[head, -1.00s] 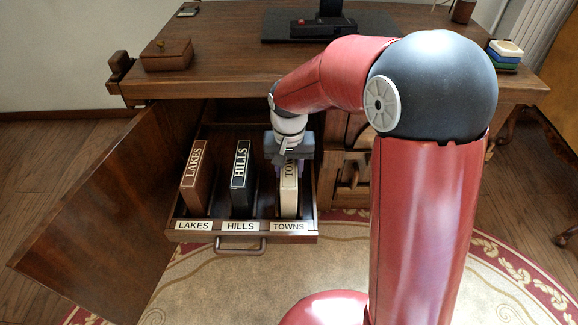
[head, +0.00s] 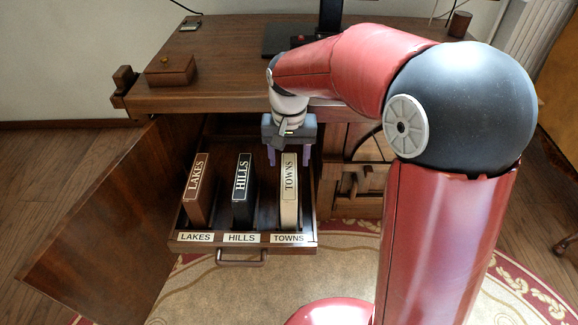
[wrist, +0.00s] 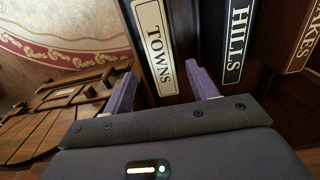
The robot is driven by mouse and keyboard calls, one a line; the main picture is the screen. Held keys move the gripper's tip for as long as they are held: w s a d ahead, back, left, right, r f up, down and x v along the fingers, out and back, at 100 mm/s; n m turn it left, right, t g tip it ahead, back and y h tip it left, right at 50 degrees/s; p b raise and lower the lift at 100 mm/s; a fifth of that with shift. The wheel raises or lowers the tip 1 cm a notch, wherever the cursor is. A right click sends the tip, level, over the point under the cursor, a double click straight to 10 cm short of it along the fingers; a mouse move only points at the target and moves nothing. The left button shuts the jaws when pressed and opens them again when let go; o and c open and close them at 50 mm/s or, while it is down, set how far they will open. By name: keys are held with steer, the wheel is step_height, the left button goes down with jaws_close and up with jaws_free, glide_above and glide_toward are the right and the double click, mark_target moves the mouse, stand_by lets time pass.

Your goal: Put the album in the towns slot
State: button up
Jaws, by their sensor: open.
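The cream TOWNS album (head: 289,192) stands upright in the drawer's right slot, behind the TOWNS label (head: 289,238). Its spine also shows in the wrist view (wrist: 158,45). My gripper (head: 289,162) is open and empty, above and behind the album's top. In the wrist view its purple fingers (wrist: 163,85) are spread to either side of the album's spine, with a gap between them and it. How deep the album sits in the slot is hidden.
The brown LAKES album (head: 198,190) and black HILLS album (head: 242,190) stand in the other slots of the pulled-out drawer (head: 180,237). An open wooden door (head: 95,235) is at the left. The desk top (head: 225,75) lies above, behind the drawer.

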steer(key=shift+r, duration=1.8)
steer(key=s+d+r+t, duration=0.2)
steer(key=s+d, duration=0.5)
steer(key=s, duration=0.3)
steer(key=s+d+r+t, duration=0.2)
steer(key=s+d, duration=0.4)
steer(key=s, duration=0.4)
steer(key=shift+d+r+t, duration=0.35)
steer(key=shift+d+t, duration=0.05)
steer(key=shift+t, duration=0.4)
steer(key=shift+s, duration=0.1)
